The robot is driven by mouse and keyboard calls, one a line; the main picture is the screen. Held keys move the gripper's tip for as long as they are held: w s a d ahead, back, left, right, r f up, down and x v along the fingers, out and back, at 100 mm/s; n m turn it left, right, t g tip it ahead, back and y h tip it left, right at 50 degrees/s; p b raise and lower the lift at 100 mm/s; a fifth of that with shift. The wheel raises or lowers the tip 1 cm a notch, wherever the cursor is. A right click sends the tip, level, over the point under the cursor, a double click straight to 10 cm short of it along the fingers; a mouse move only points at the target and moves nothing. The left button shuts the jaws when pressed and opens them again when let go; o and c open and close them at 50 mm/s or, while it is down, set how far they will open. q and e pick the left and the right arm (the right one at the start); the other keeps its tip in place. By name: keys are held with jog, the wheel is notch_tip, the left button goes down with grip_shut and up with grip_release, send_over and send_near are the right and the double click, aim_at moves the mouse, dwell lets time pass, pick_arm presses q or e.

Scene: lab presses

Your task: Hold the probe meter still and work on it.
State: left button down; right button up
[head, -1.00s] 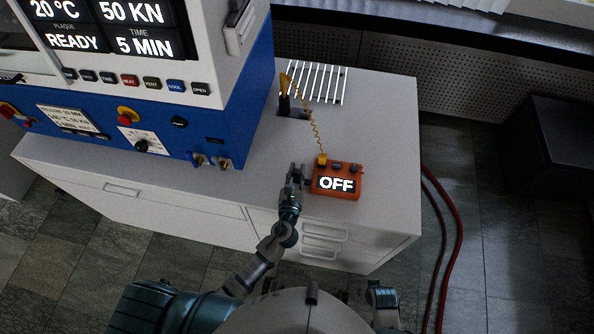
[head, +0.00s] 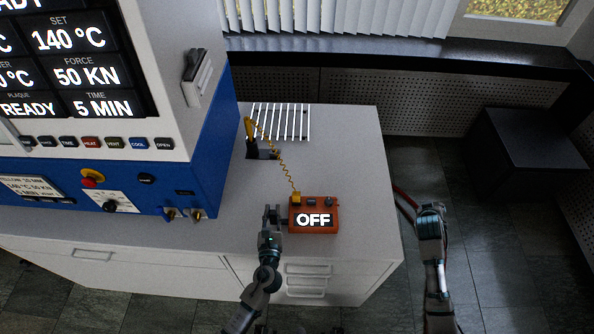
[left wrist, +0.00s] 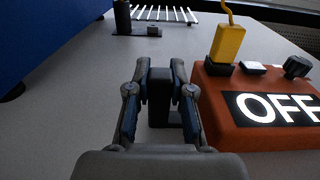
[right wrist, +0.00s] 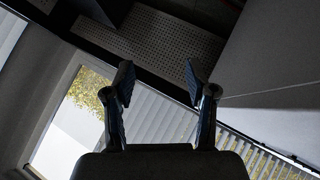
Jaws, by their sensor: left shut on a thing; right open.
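The probe meter (head: 314,228) is an orange box with a screen reading OFF, lying on the grey cabinet top. In the left wrist view the meter (left wrist: 262,138) is at the right. My left gripper (head: 272,214) is shut on the dark block at the meter's left side; the block also shows in the left wrist view (left wrist: 160,92). A yellow coiled cord runs back to the yellow probe (head: 249,128) in a dark holder. My right gripper (head: 431,210) is open and empty, right of the cabinet.
A blue and white press (head: 150,120) stands at the left of the cabinet top (head: 355,150). A white slatted rack (head: 282,120) lies behind the meter. A dark box (head: 530,150) stands on the floor at the right. Red hoses (head: 403,200) run beside the cabinet.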

pick_arm(q)
jog(key=shift+r, duration=0.1)
pick_arm(e)
jog(key=w+a+r+n+y, duration=0.1)
jog(key=w+a+n, duration=0.1)
jog(key=a, duration=0.2)
jog(key=w+a+r+n+y, duration=0.1)
jog(key=w+a+n, duration=0.1)
jog(key=a, duration=0.3)
jog(key=w+a+r+n+y, duration=0.2)
jog(key=w+a, duration=0.2)
jog(key=a, duration=0.1)
jog(key=shift+r, duration=0.1)
pick_arm(q)
jog(key=shift+a, duration=0.15)
pick_arm(e)
jog(key=w+a+r+n+g+y, duration=0.15)
jog(key=a+n, duration=0.25)
jog(key=a, duration=0.4)
jog(key=a+r+n+g+y, duration=0.1)
jog(key=a+r+n+y, duration=0.1)
jog(key=a+n, duration=0.45)
notch_tip(320, 180, up, 11)
jog(key=n+g+h, duration=0.2)
jog(key=n+g, duration=0.4)
jog(key=n, duration=1.2)
send_over(296, 193)
notch_tip(296, 193, down, 12)
jog(key=shift+f, duration=0.1)
